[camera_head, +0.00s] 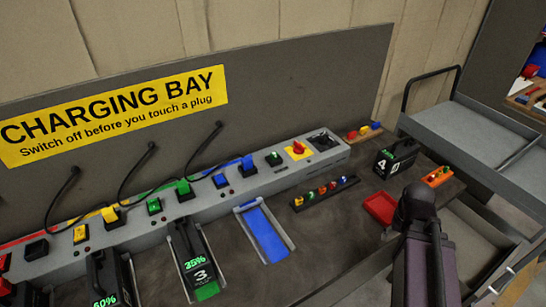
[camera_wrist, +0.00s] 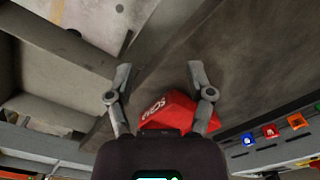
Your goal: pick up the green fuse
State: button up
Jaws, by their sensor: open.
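A dark fuse strip (camera_head: 352,182) lies on the bench in the head view, with several small coloured fuses in a row. The green fuse (camera_head: 310,195) appears to be the second from the left, beside a yellow one; it is small and hard to make out. No object is held.
The red tray (camera_head: 380,222) lies right of the strip. A black battery (camera_head: 397,158) marked 4 and an orange holder (camera_head: 438,177) stand beyond it. The charging rail (camera_head: 225,191) with plugs and cables runs along the back. Bare bench lies in front of the strip.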

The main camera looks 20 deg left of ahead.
jog(key=w+a+n, duration=0.1)
jog(key=a, duration=0.1)
jog(key=w+a+n+t+y, duration=0.1)
jog(key=w+a, duration=0.1)
jog(key=a, duration=0.1)
jog(key=w+a+n+t+y, duration=0.1)
jog(key=a, duration=0.2)
jog(key=shift+w+r, duration=0.15)
jog(key=shift+r, duration=0.1)
jog(key=a+n+y, duration=0.1)
jog(key=a, duration=0.1)
jog(key=w+a+r+t, duration=0.1)
jog(key=a, duration=0.2)
jog(key=w+a+n+t+y, duration=0.1)
jog(key=a, duration=0.2)
jog(key=shift+w+r+n+y, duration=0.25)
jog(key=shift+r+n+y, duration=0.05)
jog(key=shift+r, duration=0.05)
jog(key=w+a+r+n+t+y, duration=0.2)
jog(key=a+r+n+t+y, duration=0.15)
jog(key=a, duration=0.75)
jog(key=t+y, duration=0.2)
send_near(275, 156)
jog(key=s+d+r, duration=0.1)
jog(key=d+r, duration=0.1)
jog(key=shift+s+d+f+n+g+b, duration=0.15)
jog(key=shift+s+d+n+g+b, duration=0.1)
jog(key=shift+n+b, duration=0.15)
jog(key=shift+w+f, duration=0.1)
